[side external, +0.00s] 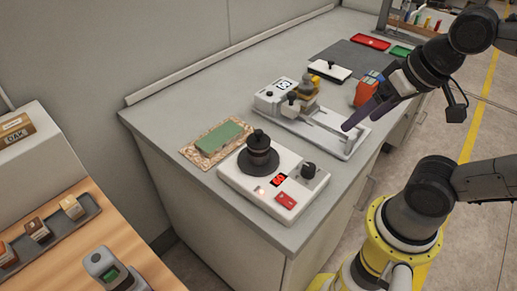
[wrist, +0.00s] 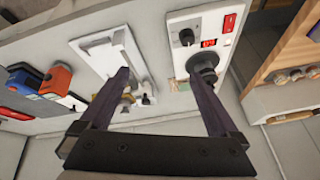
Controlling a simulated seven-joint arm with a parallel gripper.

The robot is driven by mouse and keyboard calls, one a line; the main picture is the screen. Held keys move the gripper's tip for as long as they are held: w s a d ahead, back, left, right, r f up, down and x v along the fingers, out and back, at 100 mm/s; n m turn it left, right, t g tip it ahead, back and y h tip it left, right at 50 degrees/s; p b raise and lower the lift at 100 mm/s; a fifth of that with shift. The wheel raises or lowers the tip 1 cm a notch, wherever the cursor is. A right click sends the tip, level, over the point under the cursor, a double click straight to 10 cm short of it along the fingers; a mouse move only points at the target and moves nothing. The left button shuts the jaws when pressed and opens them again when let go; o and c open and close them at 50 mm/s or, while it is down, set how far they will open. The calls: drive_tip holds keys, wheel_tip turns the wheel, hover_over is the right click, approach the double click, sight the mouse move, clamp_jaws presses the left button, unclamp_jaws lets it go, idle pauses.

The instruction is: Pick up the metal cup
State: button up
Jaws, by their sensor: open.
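My gripper (side external: 349,125) is open and empty, its two dark fingers held above the bench near the front end of a white machine with a long bed (side external: 325,135). In the wrist view the fingers of my gripper (wrist: 157,78) are wide apart. A brass-grey rounded metal piece (side external: 307,84), perhaps the metal cup, stands on that machine, left of and behind my fingers. In the wrist view the left finger partly covers that area. A dark, stacked round piece (side external: 258,150) sits on the white device with a red display (side external: 282,180); I cannot tell whether it is a cup.
A green pad on a patterned board (side external: 216,140) lies left of the white device. An orange item (side external: 366,92), a white block with a black knob (side external: 329,70), and red (side external: 370,41) and green (side external: 400,51) trays stand towards the back. Bare bench (side external: 160,115) shows at left.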

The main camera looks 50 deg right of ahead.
drive_tip(key=w+a+r+m+g, duration=0.2)
drive_tip(key=w+r+m, duration=0.4)
drive_tip(key=m, duration=0.2)
drive_tip(key=m+g, duration=0.3)
drive_tip(key=m, duration=0.2)
hover_over(258, 140)
drive_tip(key=d, duration=0.2)
wheel_tip(258, 140, down, 3)
drive_tip(key=f, duration=0.3)
drive_tip(key=a+f, duration=0.1)
drive_tip(key=f, duration=0.5)
drive_tip(key=shift+w+a+f, duration=0.15)
drive_tip(key=shift+w, duration=0.2)
drive_tip(key=shift+s+a+f, duration=0.1)
drive_tip(key=shift+s+f, duration=0.05)
drive_tip(key=shift+f, duration=1.3)
drive_tip(key=shift+s+a+f, duration=0.1)
drive_tip(key=shift+f, duration=1.3)
drive_tip(key=shift+c, duration=0.4)
clamp_jaws()
